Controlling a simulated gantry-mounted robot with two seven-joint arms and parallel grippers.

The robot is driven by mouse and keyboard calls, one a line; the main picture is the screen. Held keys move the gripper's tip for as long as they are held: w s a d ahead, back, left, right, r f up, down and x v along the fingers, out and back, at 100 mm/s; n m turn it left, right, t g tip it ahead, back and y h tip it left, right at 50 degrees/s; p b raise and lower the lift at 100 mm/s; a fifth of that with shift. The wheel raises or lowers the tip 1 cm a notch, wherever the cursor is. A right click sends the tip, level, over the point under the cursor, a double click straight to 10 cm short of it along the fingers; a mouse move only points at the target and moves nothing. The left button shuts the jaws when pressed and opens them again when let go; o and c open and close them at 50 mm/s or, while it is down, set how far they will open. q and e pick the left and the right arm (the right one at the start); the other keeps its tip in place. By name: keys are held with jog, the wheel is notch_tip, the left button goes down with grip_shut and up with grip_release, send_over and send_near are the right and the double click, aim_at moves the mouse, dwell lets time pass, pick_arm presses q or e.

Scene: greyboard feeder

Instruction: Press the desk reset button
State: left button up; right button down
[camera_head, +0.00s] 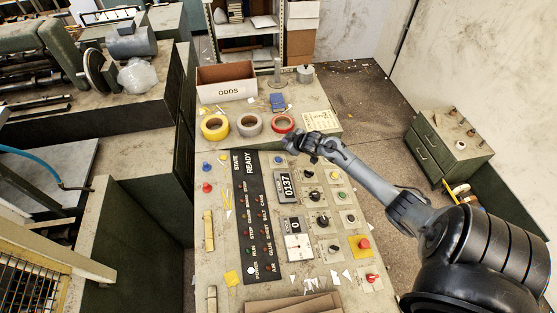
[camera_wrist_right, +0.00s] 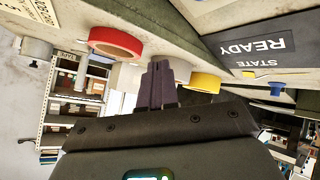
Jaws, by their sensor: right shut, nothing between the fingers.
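The desk control panel (camera_head: 325,262) carries several small buttons and knobs; their labels are too small to read, so I cannot tell which is the reset button. A blue button (camera_head: 278,160) sits just below my right gripper in the head view. A green button (camera_head: 342,194) and a red mushroom button (camera_head: 364,243) on a yellow plate are lower on the panel. My right gripper (camera_head: 289,141) is above the panel's far end, shut and empty; its dark fingers show together in the right wrist view (camera_wrist_right: 161,84). My left gripper is not in view.
Yellow (camera_head: 214,127), grey (camera_head: 249,124) and red (camera_head: 283,123) tape rolls lie beyond the panel, before the ODDS box (camera_head: 226,82). A black READY status strip (camera_head: 254,220) runs along the panel's left. Paper scraps and cardboard lie at the near end.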

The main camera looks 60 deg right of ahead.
jog(key=b, duration=0.7)
send_over(281, 161)
jog(key=f, duration=0.6)
jog(key=shift+s+d+f, duration=0.25)
jog(key=shift+s, duration=0.1)
jog(key=shift+w+a+f+b, duration=0.15)
jog(key=shift+f+b, duration=0.1)
jog(key=shift+f, duration=0.25)
jog(key=shift+w+a+f+b, duration=0.1)
jog(key=shift+f+b, duration=0.1)
jog(key=shift+f, duration=0.25)
jog(key=shift+f, duration=0.1)
jog(key=shift+f, duration=0.1)
jog(key=shift+f, duration=0.2)
